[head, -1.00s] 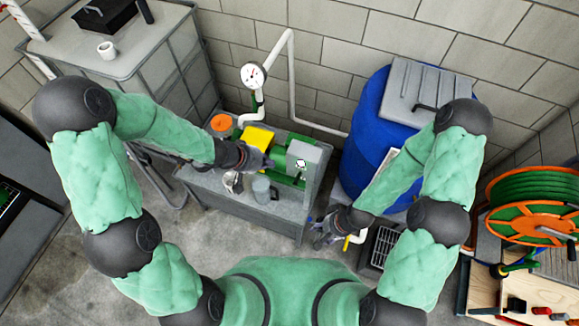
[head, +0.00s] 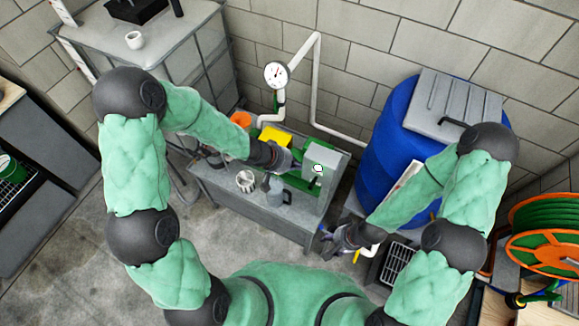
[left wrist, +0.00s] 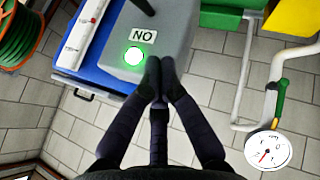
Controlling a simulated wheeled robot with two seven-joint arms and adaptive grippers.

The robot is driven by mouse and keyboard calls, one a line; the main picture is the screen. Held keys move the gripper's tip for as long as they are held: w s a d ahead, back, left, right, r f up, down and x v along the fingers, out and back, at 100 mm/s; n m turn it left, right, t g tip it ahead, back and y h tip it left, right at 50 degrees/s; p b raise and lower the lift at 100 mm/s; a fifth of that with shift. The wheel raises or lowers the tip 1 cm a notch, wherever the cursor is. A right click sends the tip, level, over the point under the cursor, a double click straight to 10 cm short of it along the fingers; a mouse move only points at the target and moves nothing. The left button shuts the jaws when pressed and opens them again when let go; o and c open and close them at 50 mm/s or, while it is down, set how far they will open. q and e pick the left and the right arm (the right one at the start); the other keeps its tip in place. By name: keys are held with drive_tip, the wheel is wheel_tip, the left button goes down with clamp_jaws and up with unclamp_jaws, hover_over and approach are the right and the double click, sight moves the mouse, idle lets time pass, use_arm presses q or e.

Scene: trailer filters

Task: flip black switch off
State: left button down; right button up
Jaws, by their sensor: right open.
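A grey control box (head: 322,156) stands at the right end of the grey bench. In the left wrist view, the box (left wrist: 172,28) carries a white label, upside down there, that reads as ON. Beside the label is a round white indicator with a green ring (left wrist: 134,56). A black lever-like part (left wrist: 143,7), probably the switch, sticks out above the label, cut by the frame's top edge. My left gripper (head: 296,160) is just left of the box; its fingertips (left wrist: 160,62) are together and look empty. My right gripper (head: 328,238) is open, low beside the blue barrel.
A white pipe with a gauge (head: 276,75) rises behind. A blue barrel (head: 385,140) stands right; an orange hose reel (head: 545,230) is farther right.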

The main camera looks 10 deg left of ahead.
sight(314, 179)
use_arm(q)
drive_tip(key=d+f+b, duration=0.3)
drive_tip(key=f+b, duration=0.1)
drive_tip(key=f, duration=0.2)
drive_tip(key=shift+s+d+b, duration=0.2)
drive_tip(key=shift+d+b, duration=0.1)
drive_tip(key=shift+d, duration=0.1)
drive_tip(key=f+t+h+b, duration=0.1)
drive_tip(key=t+b, duration=0.1)
drive_tip(key=b, duration=0.4)
drive_tip(key=s+f+m+t+b, duration=0.1)
drive_tip(key=b, duration=0.5)
drive_tip(key=s+f+t+h+b, duration=0.1)
drive_tip(key=t+b, duration=0.1)
drive_tip(key=b, duration=0.4)
drive_tip(key=shift+a+m+t+h, duration=0.3)
idle(0.8)
drive_tip(key=shift+r, duration=0.15)
drive_tip(key=shift+r+p, duration=0.6)
drive_tip(key=shift+p, duration=0.15)
